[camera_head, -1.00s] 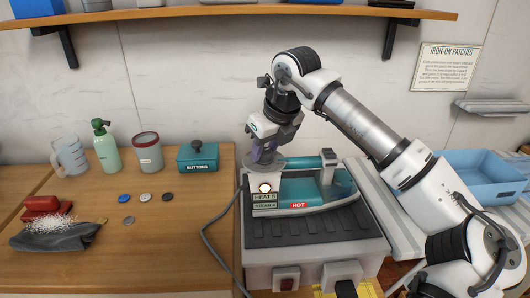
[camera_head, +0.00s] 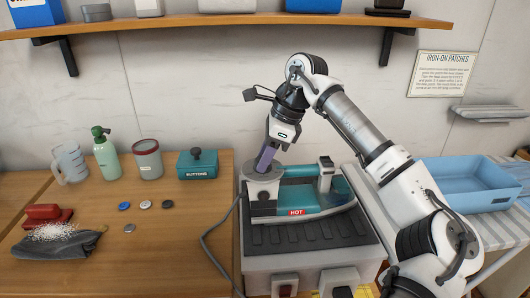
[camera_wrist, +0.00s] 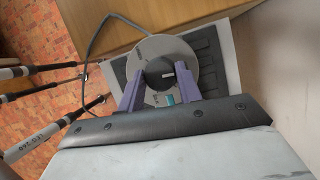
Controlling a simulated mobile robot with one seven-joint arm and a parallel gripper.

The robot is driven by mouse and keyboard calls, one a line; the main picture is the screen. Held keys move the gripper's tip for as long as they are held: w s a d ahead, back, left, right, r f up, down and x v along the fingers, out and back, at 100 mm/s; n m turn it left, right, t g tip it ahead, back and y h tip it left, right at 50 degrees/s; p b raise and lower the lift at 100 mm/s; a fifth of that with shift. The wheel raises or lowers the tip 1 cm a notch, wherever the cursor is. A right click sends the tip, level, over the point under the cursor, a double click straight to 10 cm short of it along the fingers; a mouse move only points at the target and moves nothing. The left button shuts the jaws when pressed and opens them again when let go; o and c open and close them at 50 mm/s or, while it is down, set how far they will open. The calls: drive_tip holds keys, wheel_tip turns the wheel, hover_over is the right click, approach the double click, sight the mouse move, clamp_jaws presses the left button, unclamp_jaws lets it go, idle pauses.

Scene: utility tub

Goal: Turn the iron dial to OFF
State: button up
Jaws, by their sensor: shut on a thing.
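The teal and grey iron (camera_head: 300,191) rests on a dark ribbed pad in the head view, with a red HOT label (camera_head: 297,212) on its side. Its grey round dial (camera_head: 252,176) is on top at the left end. My gripper (camera_head: 264,162) reaches down onto the dial from above, tilted. In the wrist view the dial (camera_wrist: 150,47) is a grey disc with a dark round middle, and the two purple fingers of my gripper (camera_wrist: 160,80) are shut on it from both sides. The dial's marks and setting cannot be read.
A grey cord (camera_head: 211,238) runs from the iron down the left side of the stand. A teal buttons box (camera_head: 198,166), a cup (camera_head: 147,158) and a green bottle (camera_head: 105,154) stand on the wooden table. A blue tub (camera_head: 468,184) is at the right.

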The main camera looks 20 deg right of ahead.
drive_tip(key=shift+n+g, duration=0.3)
drive_tip(key=shift+n, duration=0.2)
drive_tip(key=o, duration=1)
drive_tip(key=v, duration=1.4)
drive_tip(key=shift+d+f, duration=0.1)
drive_tip(key=shift+f, duration=0.05)
